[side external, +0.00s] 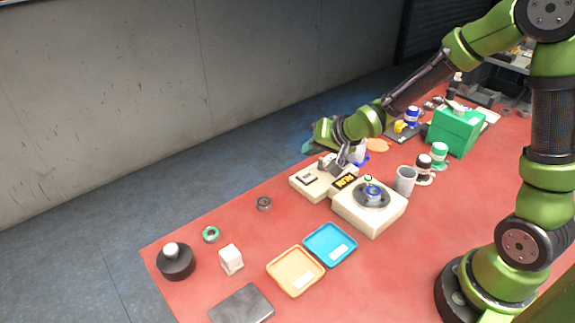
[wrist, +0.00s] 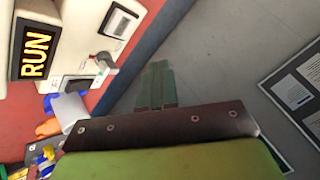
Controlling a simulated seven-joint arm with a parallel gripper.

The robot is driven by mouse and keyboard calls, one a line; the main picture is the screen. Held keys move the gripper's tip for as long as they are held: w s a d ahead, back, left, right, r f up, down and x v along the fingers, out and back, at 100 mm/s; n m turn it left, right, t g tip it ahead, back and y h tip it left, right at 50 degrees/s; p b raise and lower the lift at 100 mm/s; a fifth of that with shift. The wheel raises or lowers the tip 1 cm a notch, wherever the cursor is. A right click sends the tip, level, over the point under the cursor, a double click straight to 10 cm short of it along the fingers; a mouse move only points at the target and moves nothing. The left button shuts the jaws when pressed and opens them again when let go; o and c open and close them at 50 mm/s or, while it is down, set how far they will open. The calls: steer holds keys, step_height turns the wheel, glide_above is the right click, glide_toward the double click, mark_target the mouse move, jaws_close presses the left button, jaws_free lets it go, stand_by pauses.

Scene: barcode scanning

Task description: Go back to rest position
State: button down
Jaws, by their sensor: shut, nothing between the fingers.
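My gripper (side external: 308,147) is at the far edge of the red table, beside the scanning machine, with its fingers over the dark floor. In the wrist view its green fingers (wrist: 157,85) are together, with nothing between them. The beige machine (side external: 318,190) has a small lit display (side external: 345,181) that reads RUN in the wrist view (wrist: 35,52). A grey lever or switch (wrist: 106,62) sits on the machine, apart from the fingers. A blue-and-white container (side external: 373,192) stands on the round plate of the beige turntable box (side external: 370,222).
An orange tray (side external: 295,272) and a blue tray (side external: 330,245) lie on the red table (side external: 200,290). A grey cup (side external: 405,178), lidded jars (side external: 438,155) and a green box (side external: 456,130) stand to the right. A dark round base (side external: 175,265) and a white block (side external: 231,259) stand at left.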

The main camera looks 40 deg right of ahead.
steer(key=shift+s+d+f+n+g, duration=0.1)
steer(key=shift+s+f+n+g, duration=0.2)
steer(key=shift+s+f+g, duration=0.65)
steer(key=shift+n+g+h, duration=0.3)
steer(key=shift+n+g, duration=0.2)
steer(key=shift+g, duration=0.05)
steer(key=s, duration=0.1)
steer(key=s+r, duration=0.1)
steer(key=s, duration=0.1)
steer(key=s+r, duration=0.1)
steer(key=shift+s+d, duration=0.35)
steer(key=shift+d, duration=0.05)
steer(key=s+a+r+n+t+y, duration=0.1)
steer(key=s+a+r+n, duration=0.1)
steer(key=s+r, duration=1.2)
steer(key=shift+s+a+r+y, duration=0.2)
steer(key=shift+s+y, duration=0.1)
steer(key=shift+s, duration=0.4)
